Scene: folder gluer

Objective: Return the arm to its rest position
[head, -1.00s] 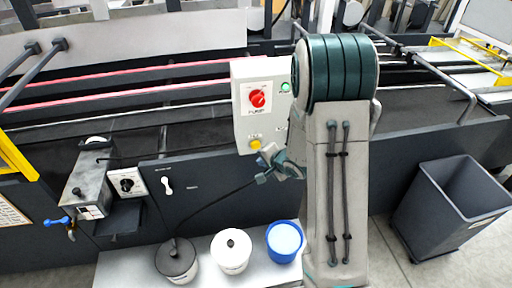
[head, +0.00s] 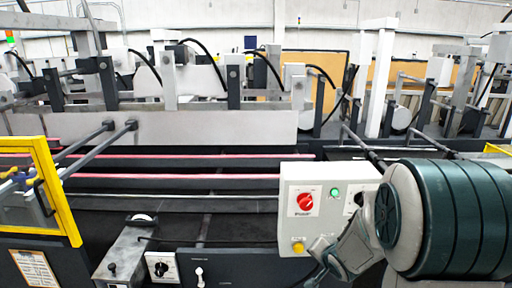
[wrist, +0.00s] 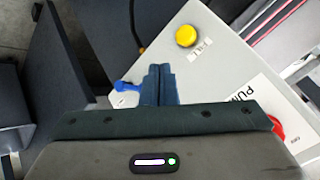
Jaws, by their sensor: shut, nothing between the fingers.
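My arm fills the lower right of the head view, folded in front of the machine. The fingers point over the light grey control box (wrist: 215,70), which carries a yellow button (wrist: 186,36) and a red knob (wrist: 276,127). I cannot tell the gap between fingertips and box. In the head view the same control box (head: 298,180) stands left of my arm.
The folder gluer's dark bed with red belts (head: 200,176) runs behind the box. A yellow guard frame (head: 62,190) stands at the left. A small black dial (head: 161,268) sits on the machine front.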

